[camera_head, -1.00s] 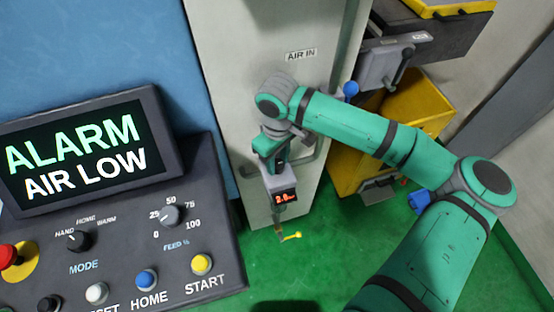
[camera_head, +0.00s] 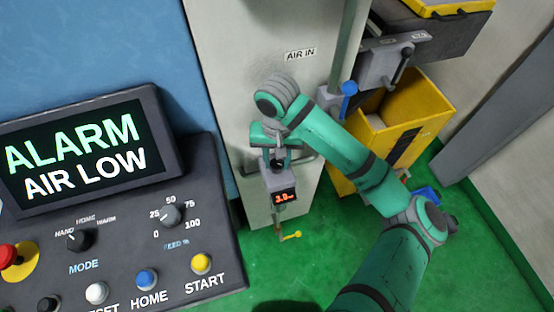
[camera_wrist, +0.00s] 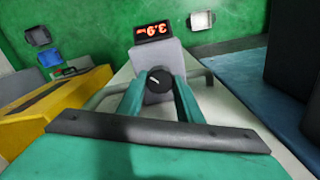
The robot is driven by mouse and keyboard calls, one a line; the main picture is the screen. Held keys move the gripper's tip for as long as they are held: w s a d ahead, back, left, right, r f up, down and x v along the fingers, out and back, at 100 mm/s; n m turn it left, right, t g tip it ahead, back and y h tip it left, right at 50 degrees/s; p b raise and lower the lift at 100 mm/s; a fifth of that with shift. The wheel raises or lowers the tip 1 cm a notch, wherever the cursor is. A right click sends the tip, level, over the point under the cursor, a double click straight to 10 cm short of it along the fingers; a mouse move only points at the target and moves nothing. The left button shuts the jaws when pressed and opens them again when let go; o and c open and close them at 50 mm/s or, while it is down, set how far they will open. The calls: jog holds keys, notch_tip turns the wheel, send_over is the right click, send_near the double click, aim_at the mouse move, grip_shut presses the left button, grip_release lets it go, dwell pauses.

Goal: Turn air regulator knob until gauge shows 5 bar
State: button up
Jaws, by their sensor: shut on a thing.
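The air regulator is a grey block (camera_head: 274,181) low on the pale cabinet front, below the "AIR IN" label (camera_head: 301,55). Its red digital gauge (camera_head: 284,197) reads a little under 4; the last digit is hard to make out. In the wrist view the gauge (camera_wrist: 153,31) appears upside down. The black round knob (camera_wrist: 159,79) sits on the block, between the two green fingers of my gripper (camera_wrist: 160,87), which are shut on it. In the head view my gripper (camera_head: 275,155) is above the display, with the knob mostly hidden.
The control panel's screen (camera_head: 82,150) shows "ALARM AIR LOW". A yellow bin (camera_head: 430,100) stands to the right of the cabinet. A small yellow-handled valve (camera_head: 291,235) hangs below the regulator. A bar handle is close beside my gripper. Green floor is open below.

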aim_at(277, 163)
jog(key=shift+s+m, duration=0.1)
jog(key=shift+m, duration=0.9)
jog(key=o, duration=1)
jog(key=shift+o, duration=0.2)
notch_tip(277, 163, up, 11)
jog(key=shift+f, duration=0.15)
jog(key=shift+f, duration=0.1)
